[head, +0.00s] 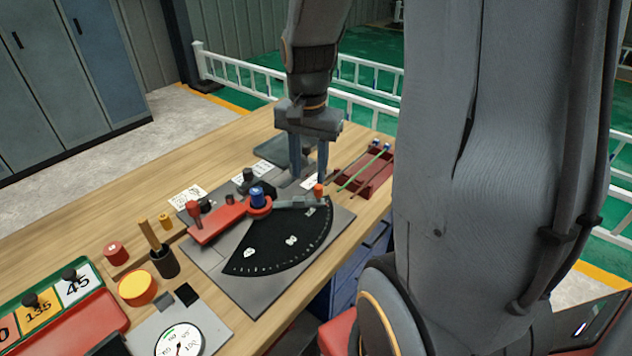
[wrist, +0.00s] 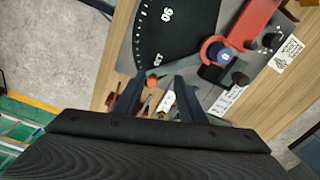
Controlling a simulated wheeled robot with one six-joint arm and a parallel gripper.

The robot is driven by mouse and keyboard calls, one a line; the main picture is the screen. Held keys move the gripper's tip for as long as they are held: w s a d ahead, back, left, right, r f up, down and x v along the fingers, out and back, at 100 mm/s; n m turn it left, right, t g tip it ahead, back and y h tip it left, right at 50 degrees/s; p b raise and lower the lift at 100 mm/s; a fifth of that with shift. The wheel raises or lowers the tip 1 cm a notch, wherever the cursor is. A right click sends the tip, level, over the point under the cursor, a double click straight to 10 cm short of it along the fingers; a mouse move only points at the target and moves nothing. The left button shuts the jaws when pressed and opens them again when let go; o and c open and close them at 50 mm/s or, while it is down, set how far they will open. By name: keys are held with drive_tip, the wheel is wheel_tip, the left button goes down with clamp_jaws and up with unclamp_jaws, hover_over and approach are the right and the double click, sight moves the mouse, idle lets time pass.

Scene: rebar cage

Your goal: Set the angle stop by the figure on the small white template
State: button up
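The angle stop has a red arm (head: 215,222), a blue knob (head: 257,196) at its pivot and a grey bar (head: 295,201) ending in an orange knob (head: 319,190). It sits over a black fan-shaped dial (head: 275,240); the wrist view shows 90 on the dial (wrist: 168,35). A white card with dark marks (head: 188,196) lies behind the red arm; its figure is too small to read. Another white card (head: 312,181) lies near the orange knob; I cannot tell which is the template.
A dark red tray (head: 368,185) with green rods stands at the back right. At front left are number plates (head: 75,285), a yellow button (head: 137,287), a round gauge (head: 180,342) and a black cup (head: 164,262) with a wooden handle. The front right of the dial is clear.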

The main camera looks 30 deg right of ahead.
drive_tip(key=d+m, duration=0.2)
drive_tip(key=w+d, duration=0.1)
drive_tip(key=shift+w+r+m, duration=0.1)
drive_tip(key=shift+r+m, duration=0.15)
drive_tip(key=shift+m, duration=0.15)
drive_tip(key=shift+d+f, duration=0.1)
drive_tip(key=shift+d, duration=0.05)
drive_tip(key=shift+m, duration=0.3)
drive_tip(key=shift+f+p, duration=0.75)
drive_tip(key=shift+f, duration=3)
clamp_jaws()
